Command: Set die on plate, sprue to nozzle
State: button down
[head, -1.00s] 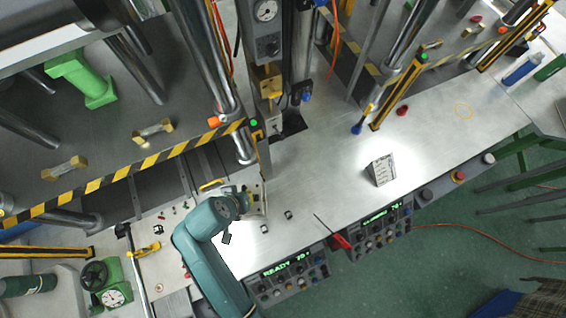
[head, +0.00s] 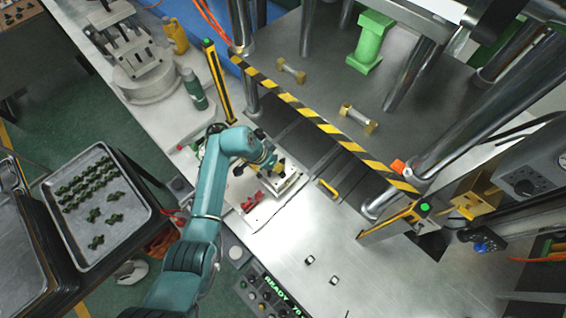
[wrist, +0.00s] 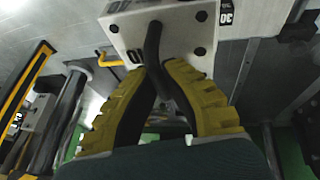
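The die is a pale metal block (wrist: 188,32) with printed numbers and dark holes; it fills the top of the wrist view. A black curved handle (wrist: 153,45) stands out from it. My gripper (wrist: 158,72) has its two yellow-padded fingers closed on both sides of this handle. In the head view my gripper (head: 272,163) is at the bench below the striped bar, with the pale die (head: 288,184) just under it, partly hidden. I cannot tell whether the die touches the bench. The sprue and nozzle cannot be made out.
A yellow-black striped bar (head: 322,126) runs along the press front, above dark slots. Red parts (head: 251,201) lie left of the die. A tray with green pieces (head: 146,226) stands at left. A green bottle (head: 194,90) and a yellow container (head: 175,36) stand behind. Bench right of the die is mostly clear.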

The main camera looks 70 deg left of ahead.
aim_at(277, 174)
jog(key=shift+w+a+f+b, duration=0.1)
jog(key=shift+w+f+b, duration=0.05)
jog(key=shift+f+b, duration=2.45)
jog(key=shift+f, duration=0.4)
jog(key=c, duration=1.2)
grip_release()
jog(key=shift+o, duration=0.2)
jog(key=shift+f, duration=0.3)
jog(key=v, duration=1.2)
jog(key=shift+r, duration=0.2)
